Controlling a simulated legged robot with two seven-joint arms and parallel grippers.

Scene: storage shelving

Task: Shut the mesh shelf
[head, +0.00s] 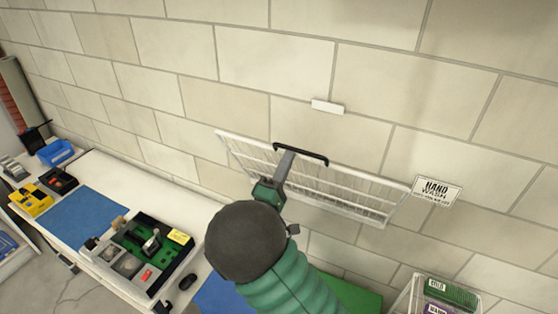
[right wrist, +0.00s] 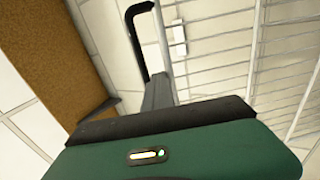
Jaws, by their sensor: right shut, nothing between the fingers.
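The mesh shelf (head: 350,192) is a white wire rack against the block wall, right of centre in the head view. It appears to stand out from the wall at an angle. Its wires also fill the right of the right wrist view (right wrist: 245,70). My right gripper (head: 287,160) is shut and empty, with its grey fingers at the shelf's upper middle. A black bar (head: 303,151) with bent ends lies at the fingertips; I cannot tell whether they touch it. My arm hides part of the shelf's left side. My left gripper is not in view.
A small white block (head: 327,106) is fixed on the wall above the shelf. A hand wash sign (head: 437,191) hangs to its right. A bench (head: 150,190) with a device (head: 140,255) and blue mats stands at left. Labelled boxes (head: 440,298) stand at lower right.

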